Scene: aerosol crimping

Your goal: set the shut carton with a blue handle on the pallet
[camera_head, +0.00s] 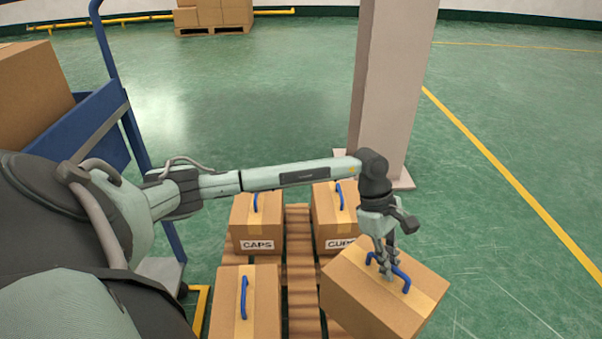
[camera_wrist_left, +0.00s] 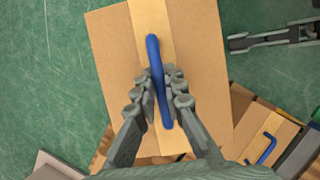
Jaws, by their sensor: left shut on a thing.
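The shut carton (camera_head: 365,300) has tan tape and a blue handle (camera_head: 402,275). My left gripper (camera_head: 388,268) is shut on that handle from above. The carton hangs turned at an angle to the others, over the front right part of the pallet (camera_head: 303,285) and past its right side. Its underside is hidden, and I cannot tell its height above the slats. In the left wrist view the fingers (camera_wrist_left: 160,98) close around the handle, above the carton top (camera_wrist_left: 205,60). My right gripper (camera_wrist_left: 275,38) seems to show at that view's upper right.
On the pallet stand a carton marked CAPS (camera_head: 257,222), a second labelled carton (camera_head: 334,217) and a front left carton (camera_head: 262,300), each with a blue handle. A pillar (camera_head: 385,90) rises behind. A blue trolley (camera_head: 100,125) stands left. The floor on the right is clear.

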